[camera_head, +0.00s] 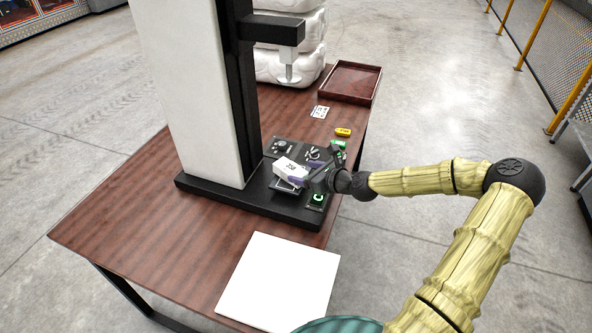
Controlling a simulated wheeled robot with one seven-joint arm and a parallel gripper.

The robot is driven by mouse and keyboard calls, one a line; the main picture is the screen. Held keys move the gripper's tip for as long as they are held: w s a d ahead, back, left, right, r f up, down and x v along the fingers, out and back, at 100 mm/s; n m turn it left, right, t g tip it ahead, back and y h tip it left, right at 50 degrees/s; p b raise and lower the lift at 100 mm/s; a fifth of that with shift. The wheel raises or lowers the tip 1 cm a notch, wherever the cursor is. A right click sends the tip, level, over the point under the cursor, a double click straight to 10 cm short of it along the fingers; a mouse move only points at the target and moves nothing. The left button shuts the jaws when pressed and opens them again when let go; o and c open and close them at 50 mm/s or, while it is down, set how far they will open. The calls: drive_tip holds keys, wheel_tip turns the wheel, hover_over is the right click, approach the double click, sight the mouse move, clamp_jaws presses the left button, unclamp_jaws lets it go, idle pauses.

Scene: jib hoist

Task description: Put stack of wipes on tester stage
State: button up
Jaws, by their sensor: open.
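A small white block with dark print, which looks like the stack of wipes (288,167), sits at the tester's base, over a dark square plate with a pale edge that looks like the tester stage (286,188). The block covers part of the plate, and I cannot tell whether it lies fully flat on it. My gripper (300,176) is open, at the right end of the block, with purplish finger parts close beside it. Whether the fingers touch the block is too small to tell.
The tester's tall white and black column (205,90) rises behind the stage, with a black overhead arm (275,30). Green and yellow tags (343,132) lie near the table's right edge. A red-brown tray (350,82) stands at the back. A white sheet (280,280) lies in front.

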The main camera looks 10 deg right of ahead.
drive_tip(key=v, duration=0.5)
drive_tip(key=shift+s+d+r, duration=0.15)
idle(0.3)
drive_tip(key=s+a+f+n+g, duration=0.1)
drive_tip(key=n, duration=0.1)
drive_tip(key=s+a+f+n+g, duration=0.1)
drive_tip(key=a+f+n, duration=0.1)
drive_tip(key=s+a+f+n+g, duration=0.1)
drive_tip(key=s+a+n, duration=0.1)
drive_tip(key=shift+a+f+g, duration=0.25)
drive_tip(key=shift+f+g, duration=0.15)
drive_tip(key=s+n+g+h, duration=0.1)
drive_tip(key=s+n, duration=0.1)
drive_tip(key=s+a+f+n+g, duration=0.1)
drive_tip(key=s+n, duration=0.1)
drive_tip(key=n, duration=0.1)
drive_tip(key=s+f+n+g+h, duration=0.1)
drive_tip(key=s+n, duration=0.1)
drive_tip(key=shift+a+f+h, duration=0.2)
drive_tip(key=shift+a+h, duration=0.1)
drive_tip(key=shift+a, duration=0.05)
drive_tip(key=s+r+n+g+h, duration=0.1)
drive_tip(key=s+r+n+h, duration=0.3)
drive_tip(key=s+r+n, duration=0.8)
drive_tip(key=d+n, duration=0.1)
drive_tip(key=n, duration=0.3)
drive_tip(key=shift+r+g+h, duration=0.2)
drive_tip(key=shift+g+h, duration=0.2)
